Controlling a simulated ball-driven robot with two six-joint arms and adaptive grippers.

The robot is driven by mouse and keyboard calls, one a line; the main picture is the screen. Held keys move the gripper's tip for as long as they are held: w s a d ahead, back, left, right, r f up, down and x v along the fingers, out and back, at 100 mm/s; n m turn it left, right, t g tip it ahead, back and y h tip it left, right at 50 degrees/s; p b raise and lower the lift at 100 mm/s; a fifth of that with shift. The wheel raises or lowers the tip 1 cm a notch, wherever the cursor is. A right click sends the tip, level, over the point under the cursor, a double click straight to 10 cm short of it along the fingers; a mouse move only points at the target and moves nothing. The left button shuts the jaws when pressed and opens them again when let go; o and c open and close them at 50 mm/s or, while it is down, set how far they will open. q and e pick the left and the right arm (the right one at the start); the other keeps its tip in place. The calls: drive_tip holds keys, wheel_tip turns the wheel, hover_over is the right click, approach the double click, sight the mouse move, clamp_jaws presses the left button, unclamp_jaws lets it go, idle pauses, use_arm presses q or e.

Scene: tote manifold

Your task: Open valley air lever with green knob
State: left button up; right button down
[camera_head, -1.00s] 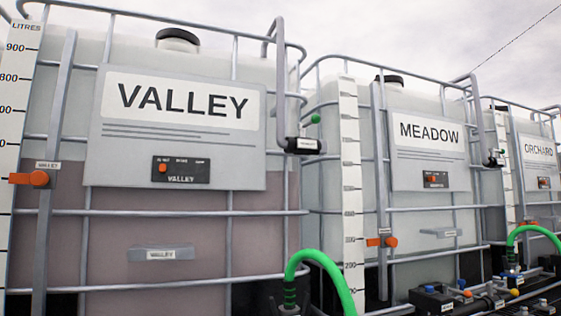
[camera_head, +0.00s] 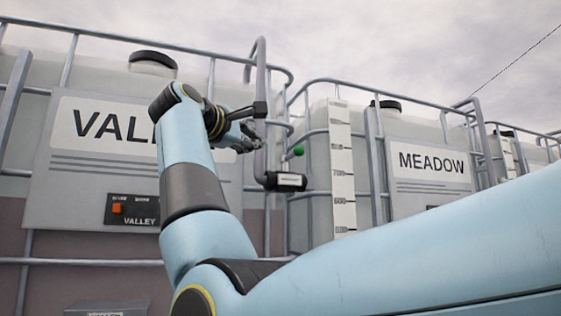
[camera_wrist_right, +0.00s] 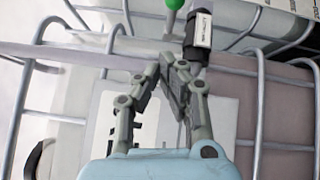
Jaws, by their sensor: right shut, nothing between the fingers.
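The green knob (camera_head: 299,151) sits just above the dark valve body (camera_head: 286,181) at the lower end of a grey pipe (camera_head: 260,70) on the right side of the VALLEY tank (camera_head: 108,82). My right gripper (camera_head: 254,135) is shut and empty, left of the knob and apart from it. In the wrist view the right fingertips (camera_wrist_right: 172,60) are together, below the knob (camera_wrist_right: 173,5), which is cut by the top edge. The labelled valve body (camera_wrist_right: 198,35) is just up and right of the fingertips. My left gripper is not in view.
Metal cage bars (camera_head: 215,77) surround the VALLEY tank. The MEADOW tank (camera_head: 345,120) with its white scale stands to the right. A small panel with an orange switch (camera_head: 117,209) is on the VALLEY sign board. My arm hides part of the sign.

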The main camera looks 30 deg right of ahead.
wheel_tip(320, 180, up, 3)
drive_tip(key=s+a+m+y, duration=0.1)
drive_tip(key=a+m+y, duration=0.1)
drive_tip(key=a, duration=0.1)
drive_tip(key=p, duration=0.5)
approach(291, 155)
drive_tip(key=w+d, duration=0.4)
drive_tip(key=w, duration=0.1)
drive_tip(key=shift+s+d+r+m+y, duration=0.15)
drive_tip(key=shift+d+r+m+y, duration=0.2)
drive_tip(key=shift+d+m, duration=0.1)
